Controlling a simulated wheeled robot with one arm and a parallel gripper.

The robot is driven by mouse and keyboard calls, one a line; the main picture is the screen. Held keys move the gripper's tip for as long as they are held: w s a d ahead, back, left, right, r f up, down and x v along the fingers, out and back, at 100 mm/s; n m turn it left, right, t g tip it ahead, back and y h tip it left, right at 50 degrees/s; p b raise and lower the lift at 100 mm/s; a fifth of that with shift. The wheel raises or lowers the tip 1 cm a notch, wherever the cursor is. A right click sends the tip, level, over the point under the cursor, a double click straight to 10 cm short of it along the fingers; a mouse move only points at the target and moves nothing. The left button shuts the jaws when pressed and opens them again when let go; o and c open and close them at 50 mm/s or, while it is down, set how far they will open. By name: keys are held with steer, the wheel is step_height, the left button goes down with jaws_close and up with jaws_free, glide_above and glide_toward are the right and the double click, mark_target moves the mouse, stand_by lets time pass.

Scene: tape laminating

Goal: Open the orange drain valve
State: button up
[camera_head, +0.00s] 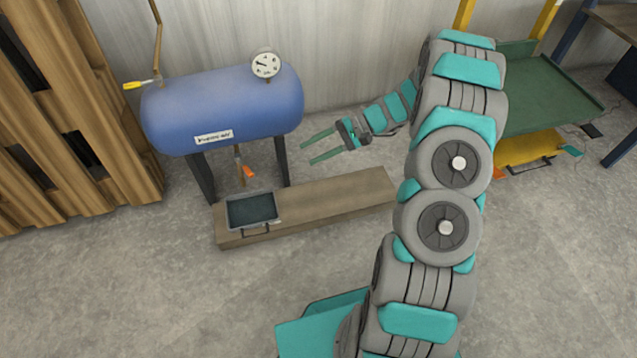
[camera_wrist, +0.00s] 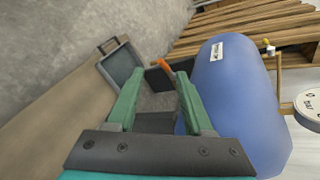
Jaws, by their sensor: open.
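The orange drain valve (camera_head: 249,172) is a small handle on a thin pipe under the blue tank (camera_head: 222,108). In the wrist view the orange handle (camera_wrist: 178,65) shows beyond my fingertips, beside the tank (camera_wrist: 235,95). My gripper (camera_head: 318,147) is open and empty, to the right of the valve and apart from it. Its two green fingers point left toward the tank's underside. In the wrist view the gap between the fingers (camera_wrist: 158,78) lies just short of the handle. Whether the handle lies along or across its pipe is hard to tell.
A dark tray (camera_head: 252,209) sits below the valve on a low wooden plank (camera_head: 340,198). Dark tank legs (camera_head: 282,160) stand near the valve. A pressure gauge (camera_head: 265,63) tops the tank, and a yellow-handled valve (camera_head: 133,85) is at its left. Wooden pallets (camera_head: 75,110) stand left.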

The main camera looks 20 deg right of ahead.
steer(key=s+a+r+n+g+h+b, duration=0.2)
steer(key=s+r, duration=0.2)
steer(key=s, duration=0.3)
steer(key=s+a+r+n+g+h+b, duration=0.1)
steer(key=s+a+r+h, duration=0.2)
steer(key=s, duration=0.5)
steer(key=shift+s+a+r+n+g+b, duration=0.2)
steer(key=shift+s+r+n+g+b, duration=0.15)
steer(key=shift+r, duration=0.35)
